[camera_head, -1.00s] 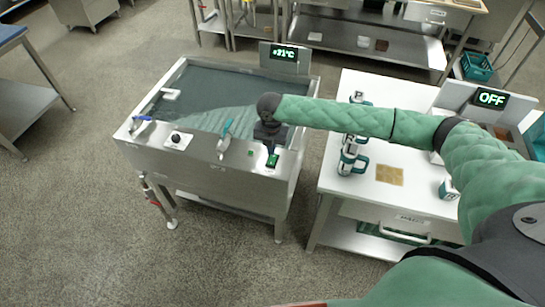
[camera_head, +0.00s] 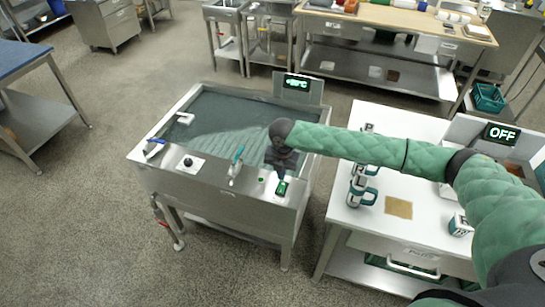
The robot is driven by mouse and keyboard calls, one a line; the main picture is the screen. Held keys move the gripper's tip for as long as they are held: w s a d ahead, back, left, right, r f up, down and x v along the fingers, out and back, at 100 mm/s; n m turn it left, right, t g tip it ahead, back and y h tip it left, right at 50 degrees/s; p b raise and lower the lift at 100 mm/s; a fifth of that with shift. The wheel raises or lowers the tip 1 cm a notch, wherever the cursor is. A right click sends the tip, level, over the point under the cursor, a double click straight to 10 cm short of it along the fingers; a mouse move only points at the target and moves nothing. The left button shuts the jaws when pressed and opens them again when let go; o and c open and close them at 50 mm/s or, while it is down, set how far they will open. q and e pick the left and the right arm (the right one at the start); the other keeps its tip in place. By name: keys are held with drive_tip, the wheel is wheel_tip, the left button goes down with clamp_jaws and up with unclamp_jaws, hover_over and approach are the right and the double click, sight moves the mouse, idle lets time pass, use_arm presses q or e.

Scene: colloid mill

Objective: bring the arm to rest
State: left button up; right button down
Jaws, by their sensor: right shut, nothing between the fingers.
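My right arm (camera_head: 365,147) is green and padded and reaches in from the right across the white table. Its dark gripper (camera_head: 281,172) points down over the front ledge of the steel water basin (camera_head: 222,197), just above a green-lit switch (camera_head: 282,188). The fingers look shut and empty; I cannot tell whether the tips touch the ledge. My left gripper does not show.
The basin's display (camera_head: 297,83) is lit green. A knob (camera_head: 188,162) and a teal-handled lever (camera_head: 236,163) sit on the ledge. The white table (camera_head: 345,215) holds several mugs (camera_head: 361,191), a tan square (camera_head: 398,207) and a unit whose display (camera_head: 501,133) reads OFF. Open floor lies left.

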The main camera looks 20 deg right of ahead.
drive_tip(key=s+a+m+t+y, duration=0.2)
drive_tip(key=s+a+m+y, duration=0.2)
drive_tip(key=s+a+m, duration=0.85)
drive_tip(key=s+d+m+t+h, duration=0.1)
drive_tip(key=s+d+m+h, duration=0.1)
drive_tip(key=s+d+m, duration=0.7)
drive_tip(key=s+d+m+t+h, duration=0.15)
drive_tip(key=s+d+m, duration=0.4)
drive_tip(key=s, duration=0.75)
wheel_tip(320, 180, down, 27)
drive_tip(key=w+a+g+b, duration=0.2)
use_arm(q)
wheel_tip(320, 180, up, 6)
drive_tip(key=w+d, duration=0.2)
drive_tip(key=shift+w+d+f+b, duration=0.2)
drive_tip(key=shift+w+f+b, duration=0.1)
drive_tip(key=shift+b, duration=0.15)
use_arm(e)
drive_tip(key=s+f, duration=0.4)
drive_tip(key=f, duration=0.8)
drive_tip(key=s+f, duration=0.4)
drive_tip(key=f, duration=0.9)
drive_tip(key=shift+g, duration=0.35)
